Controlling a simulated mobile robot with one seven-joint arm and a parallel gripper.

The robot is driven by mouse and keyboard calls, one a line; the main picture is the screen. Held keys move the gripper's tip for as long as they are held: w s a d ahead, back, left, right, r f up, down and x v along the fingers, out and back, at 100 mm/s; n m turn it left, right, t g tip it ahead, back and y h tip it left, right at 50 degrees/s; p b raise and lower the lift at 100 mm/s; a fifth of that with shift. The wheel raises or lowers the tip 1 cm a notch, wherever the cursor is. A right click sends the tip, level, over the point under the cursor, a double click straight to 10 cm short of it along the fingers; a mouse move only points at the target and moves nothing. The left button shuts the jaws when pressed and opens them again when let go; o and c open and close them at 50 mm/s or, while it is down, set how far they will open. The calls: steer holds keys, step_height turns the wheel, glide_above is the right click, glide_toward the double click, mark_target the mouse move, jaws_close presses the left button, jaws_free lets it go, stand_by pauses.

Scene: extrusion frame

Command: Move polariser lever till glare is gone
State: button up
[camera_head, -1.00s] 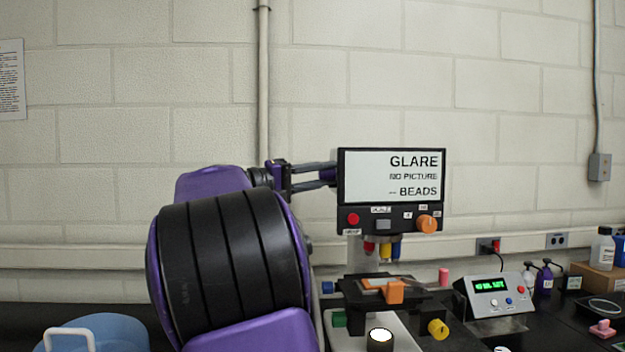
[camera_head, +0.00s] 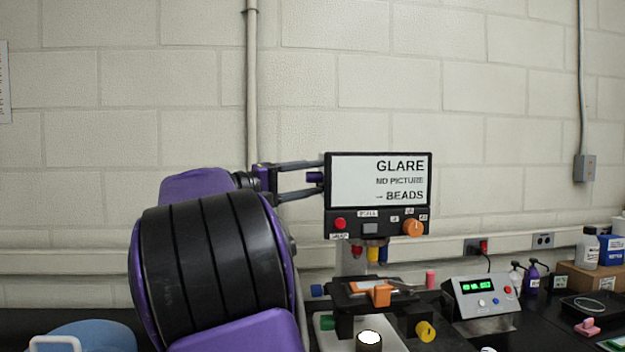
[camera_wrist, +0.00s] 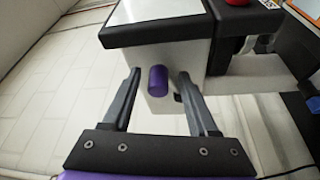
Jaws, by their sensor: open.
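The microscope's screen (camera_head: 377,180) reads "GLARE", "NO PICTURE" and "BEADS" in black on white. A purple knob (camera_head: 315,177), which looks like the polariser lever's end, sticks out at the screen housing's left side. In the wrist view the purple knob (camera_wrist: 158,80) stands out from a pale housing face. My gripper (camera_head: 318,181) is open at the left of the screen. In the wrist view my gripper (camera_wrist: 159,74) has one finger on each side of the knob, with gaps showing on both sides. The lever's root is not clear in either view.
Below the screen are a red button (camera_head: 340,224) and an orange dial (camera_head: 413,228). The stage (camera_head: 350,297) carries an orange clip (camera_head: 380,294). A meter box (camera_head: 482,298) with a green display stands to the right. A blue bucket (camera_head: 90,338) is at lower left.

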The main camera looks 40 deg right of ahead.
steer(key=w+a+f, duration=0.1)
steer(key=w+a, duration=0.1)
steer(key=a, duration=1.4)
steer(key=shift+w+a+f, duration=0.3)
steer(key=shift+w+a, duration=0.05)
steer(key=shift+w, duration=0.05)
steer(key=shift+b, duration=0.3)
